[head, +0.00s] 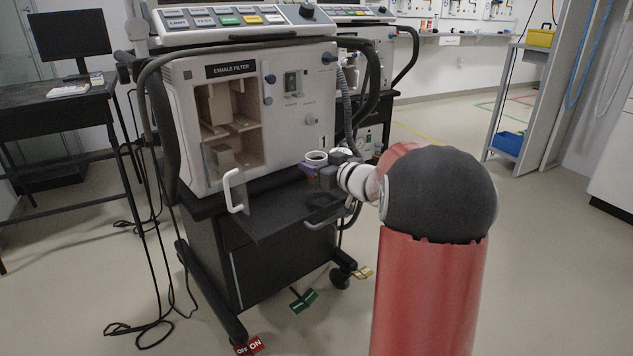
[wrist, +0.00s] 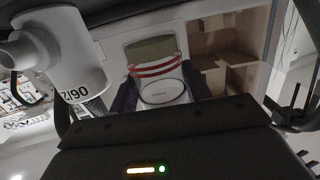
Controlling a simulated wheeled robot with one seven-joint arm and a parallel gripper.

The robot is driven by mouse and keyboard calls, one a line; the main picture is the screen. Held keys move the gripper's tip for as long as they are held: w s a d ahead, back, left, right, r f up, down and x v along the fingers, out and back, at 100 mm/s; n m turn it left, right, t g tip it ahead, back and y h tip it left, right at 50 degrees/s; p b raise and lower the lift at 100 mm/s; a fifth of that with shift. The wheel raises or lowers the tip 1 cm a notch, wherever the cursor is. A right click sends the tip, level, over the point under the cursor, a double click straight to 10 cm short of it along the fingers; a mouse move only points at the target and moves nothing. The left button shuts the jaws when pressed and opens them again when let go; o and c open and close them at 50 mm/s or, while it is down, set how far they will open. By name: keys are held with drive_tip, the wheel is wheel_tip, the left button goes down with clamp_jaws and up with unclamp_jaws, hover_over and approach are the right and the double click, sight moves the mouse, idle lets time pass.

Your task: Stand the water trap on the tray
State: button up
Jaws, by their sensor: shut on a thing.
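The water trap (head: 316,157) shows in the head view as a small cup with a pale round rim, upright or nearly so. My gripper (head: 312,168) is shut on it, just in front of the ventilator's right side. In the wrist view the trap's pale ring (wrist: 162,92) lies between the two dark purple fingers of my gripper (wrist: 160,95). Red and white stripes show just behind the ring. The black tray (head: 268,222) juts from the ventilator's front, below and left of the trap. The trap looks above the tray's right part; the gap is unclear. The gripper hides the trap's lower part.
The ventilator (head: 290,120) has an open compartment (head: 228,120) under an "EXHALE FILTER" label. A grey hose (head: 346,100) hangs at right. The tray's left and middle look bare.

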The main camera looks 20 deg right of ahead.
wheel_tip(320, 180, down, 4)
drive_tip(key=shift+r+b, duration=0.25)
drive_tip(key=shift+b, duration=0.15)
drive_tip(key=shift+w+f, duration=0.2)
drive_tip(key=shift+f, duration=0.15)
drive_tip(key=shift+f, duration=0.15)
drive_tip(key=o, duration=1)
